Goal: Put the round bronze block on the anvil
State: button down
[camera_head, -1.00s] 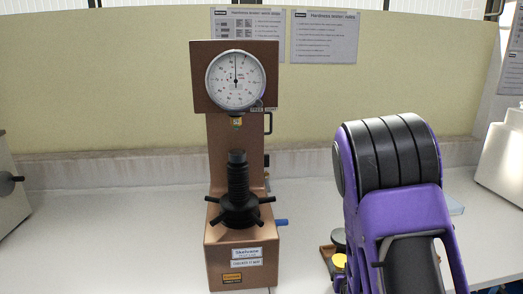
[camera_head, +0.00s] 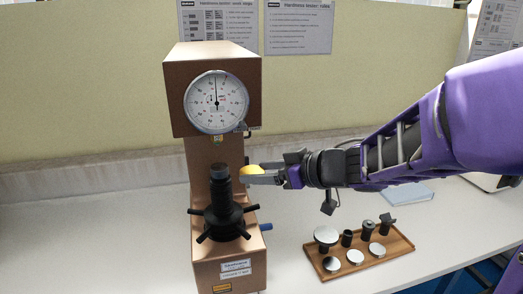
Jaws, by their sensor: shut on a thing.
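A brown hardness tester (camera_head: 205,155) with a round dial (camera_head: 216,102) stands in the middle left of the head view. Its black screw column with spoke handles (camera_head: 224,218) rises in front, and the anvil (camera_head: 219,173) is at its top, below the indenter (camera_head: 217,139). My gripper (camera_head: 258,175) is shut on a round yellow-bronze block (camera_head: 251,170). It holds the block just right of the anvil, near the height of the anvil's top. The fingers hide part of the block. The block and anvil appear apart.
A wooden tray (camera_head: 365,262) with several metal discs and black fittings lies at the lower right. A blue handle (camera_head: 265,227) sticks out from the tester's right side. A pale blue pad (camera_head: 408,194) lies behind. The bench left of the tester is clear.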

aim_at(243, 169)
jog(key=shift+s+r, duration=0.15)
jog(key=shift+r, duration=0.35)
jog(key=shift+b+x, duration=0.85)
jog(key=shift+x, duration=1)
jog(key=shift+w+a+r+p, duration=0.1)
jog(key=shift+w+a+p, duration=0.2)
jog(key=shift+w+a, duration=0.45)
jog(key=shift+w+a+f+p, duration=0.1)
jog(key=shift+w+a+p, duration=0.25)
jog(key=shift+a, duration=0.65)
jog(key=shift+w+a+r+p, duration=0.1)
jog(key=shift+w+a+p, duration=0.1)
jog(key=shift+w+a, duration=0.6)
jog(key=shift+s+a, duration=0.1)
jog(key=shift+s, duration=0.1)
jog(key=shift+f, duration=0.25)
